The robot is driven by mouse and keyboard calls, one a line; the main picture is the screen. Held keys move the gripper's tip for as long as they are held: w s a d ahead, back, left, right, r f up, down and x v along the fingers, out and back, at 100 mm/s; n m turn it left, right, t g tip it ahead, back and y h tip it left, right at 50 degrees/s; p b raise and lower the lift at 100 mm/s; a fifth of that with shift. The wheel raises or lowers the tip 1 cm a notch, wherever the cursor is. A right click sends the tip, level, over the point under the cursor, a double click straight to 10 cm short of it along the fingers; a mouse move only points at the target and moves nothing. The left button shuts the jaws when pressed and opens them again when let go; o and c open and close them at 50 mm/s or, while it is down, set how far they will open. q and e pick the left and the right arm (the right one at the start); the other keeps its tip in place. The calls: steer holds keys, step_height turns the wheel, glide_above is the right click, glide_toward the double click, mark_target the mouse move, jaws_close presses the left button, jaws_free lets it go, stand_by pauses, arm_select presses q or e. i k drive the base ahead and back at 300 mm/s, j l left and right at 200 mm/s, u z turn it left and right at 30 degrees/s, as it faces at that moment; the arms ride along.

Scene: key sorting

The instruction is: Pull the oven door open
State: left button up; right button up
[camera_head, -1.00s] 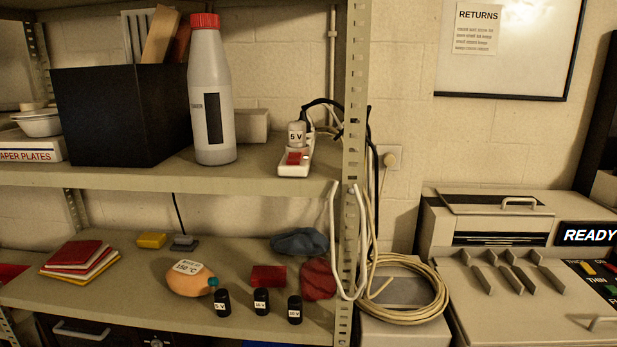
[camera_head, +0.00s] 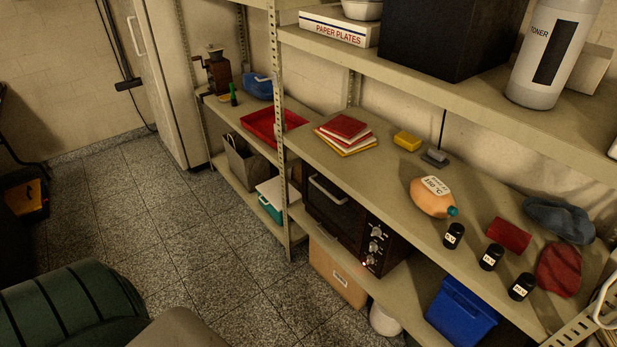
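The small dark oven (camera_head: 372,246) stands on the lower shelf, under the shelf with the bottles and cloths. Its door (camera_head: 333,212) faces the aisle and looks shut. A pale bar handle (camera_head: 327,191) runs along the top of the door. A column of knobs sits to the right of the door, with a small red light below them. Part of the oven's top and back is hidden by the shelf above.
A cardboard box (camera_head: 337,273) is below the oven, and a blue bin (camera_head: 461,312) is to its right. A shelf post (camera_head: 281,130) stands just left of the oven. Speckled floor (camera_head: 180,240) is open in front. A dark green ribbed object (camera_head: 70,310) fills the lower left.

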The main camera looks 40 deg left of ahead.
mark_target(344, 219)
steer(key=i+j+u, duration=0.15)
steer(key=u, duration=0.35)
steer(key=i+j+u, duration=0.1)
steer(key=i+u, duration=0.15)
steer(key=u, duration=0.2)
